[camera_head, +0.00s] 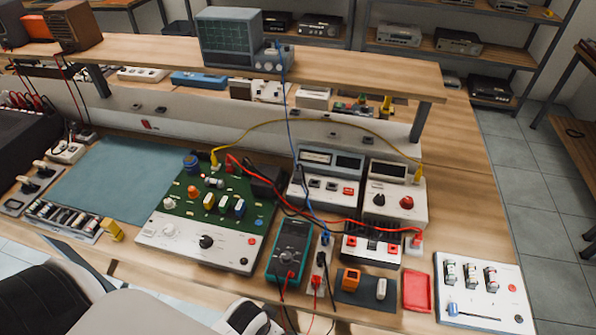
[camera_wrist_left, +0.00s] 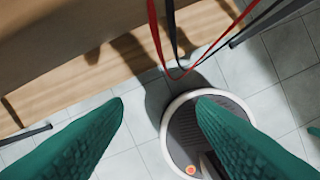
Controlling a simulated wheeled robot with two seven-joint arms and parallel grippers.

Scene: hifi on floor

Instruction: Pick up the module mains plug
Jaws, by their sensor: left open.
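I cannot tell for sure which item is the module mains plug. A green circuit board module (camera_head: 215,205) with a white front panel stands mid-bench in the head view. A white socket strip (camera_head: 67,151) with plugs in it lies at the left, and a narrow socket strip (camera_head: 318,268) with a blue-leaded and a red plug stands right of the multimeter. My left gripper (camera_wrist_left: 160,105) shows two green fingers spread wide and empty in the left wrist view, over the floor beside the bench. My right gripper is not in view.
A teal multimeter (camera_head: 290,250) and bench instruments (camera_head: 325,177) crowd the middle. Red and black leads (camera_wrist_left: 170,45) hang past the bench edge near the left gripper. A blue-grey mat (camera_head: 115,180) is mostly bare. A raised shelf (camera_head: 350,72) spans the back.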

